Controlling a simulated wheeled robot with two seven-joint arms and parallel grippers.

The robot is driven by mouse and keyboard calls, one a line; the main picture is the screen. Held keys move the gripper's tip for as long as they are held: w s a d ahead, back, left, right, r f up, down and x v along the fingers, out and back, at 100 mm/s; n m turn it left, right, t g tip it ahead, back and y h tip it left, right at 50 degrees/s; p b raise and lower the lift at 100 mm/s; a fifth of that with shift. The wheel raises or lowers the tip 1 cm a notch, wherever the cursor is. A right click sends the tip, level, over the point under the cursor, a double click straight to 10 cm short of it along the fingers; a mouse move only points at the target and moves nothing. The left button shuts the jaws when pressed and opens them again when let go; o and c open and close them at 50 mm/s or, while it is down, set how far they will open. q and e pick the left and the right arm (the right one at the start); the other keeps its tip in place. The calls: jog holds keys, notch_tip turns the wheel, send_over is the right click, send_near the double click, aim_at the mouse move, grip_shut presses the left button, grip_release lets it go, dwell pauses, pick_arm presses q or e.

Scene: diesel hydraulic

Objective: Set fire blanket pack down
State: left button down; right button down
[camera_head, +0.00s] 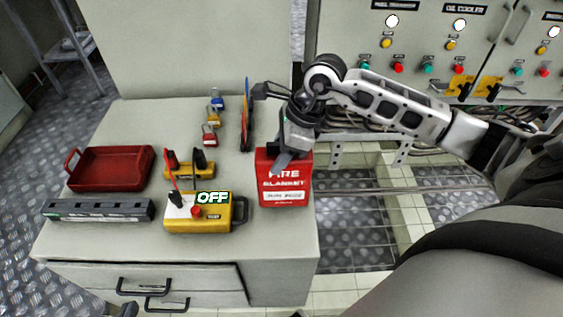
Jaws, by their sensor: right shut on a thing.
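The fire blanket pack (284,190) is a red box with white lettering and a white label. It is upright at the right edge of the grey cabinet top (110,125). My right gripper (286,153) reaches down to its top from the right arm and is shut on it. The gripper hides part of the pack's top edge. I cannot tell whether the pack's base touches the cabinet top. My left gripper is not clearly seen.
A yellow box marked OFF (180,222), a red tray (110,168), a dark bar (97,210) and several padlocks (210,134) stand on the cabinet. An upright thin panel (246,120) is close behind the pack. A control panel (430,40) stands behind, right.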

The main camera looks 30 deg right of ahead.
pick_arm(q)
jog(key=shift+w+d+f, duration=0.15)
jog(key=shift+d+f, duration=0.05)
jog(key=shift+f, duration=0.3)
pick_arm(e)
jog(key=f, duration=0.3)
jog(key=shift+w+d+f, duration=0.1)
jog(key=shift+d+f, duration=0.2)
pick_arm(q)
jog(key=shift+f+b, duration=0.15)
jog(key=shift+b, duration=0.25)
pick_arm(e)
jog(key=shift+f, duration=0.15)
jog(key=c, duration=0.7)
grip_release()
pick_arm(q)
jog(key=r, duration=0.1)
jog(key=r+p, duration=0.1)
jog(key=r, duration=0.1)
jog(key=shift+s+a+p, duration=0.25)
jog(key=shift+a+p, duration=0.1)
pick_arm(e)
jog(key=v, duration=1.2)
jog(key=shift+a, duration=0.1)
